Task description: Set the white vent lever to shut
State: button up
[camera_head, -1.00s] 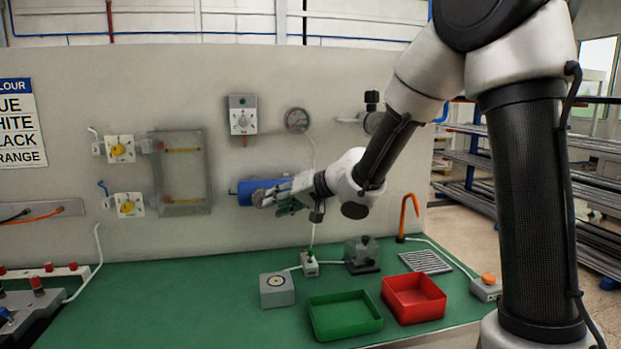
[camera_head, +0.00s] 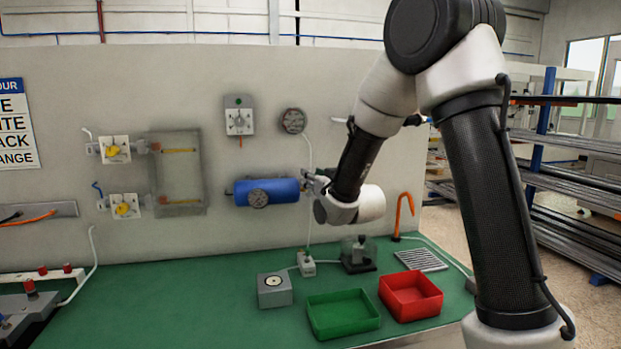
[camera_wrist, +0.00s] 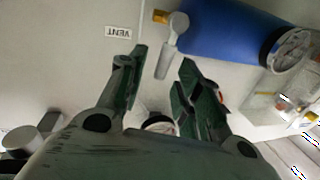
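The white vent lever (camera_wrist: 171,50) shows in the wrist view at the end of the blue cylinder (camera_wrist: 222,35), beside a small brass fitting. Its arm hangs down from a round hub, slightly tilted. A VENT label (camera_wrist: 118,32) is on the wall to its left. My gripper (camera_wrist: 163,60) is open, with one finger on each side of the lever's lower part; I cannot tell whether either touches it. In the head view my gripper (camera_head: 313,182) is at the right end of the blue cylinder (camera_head: 272,190); I cannot make out the lever there.
A round gauge (camera_head: 258,198) sits on the cylinder's front, and another gauge (camera_head: 293,121) is above. On the green bench (camera_head: 190,300) below stand a green tray (camera_head: 343,331), a red tray (camera_head: 411,311) and a grey box (camera_head: 274,290). An orange hook (camera_head: 399,213) stands to the right.

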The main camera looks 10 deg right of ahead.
jog(key=shift+x, duration=0.9)
grip_shut()
jog(key=shift+a+n, duration=0.4)
jog(key=shift+n, duration=0.3)
grip_release()
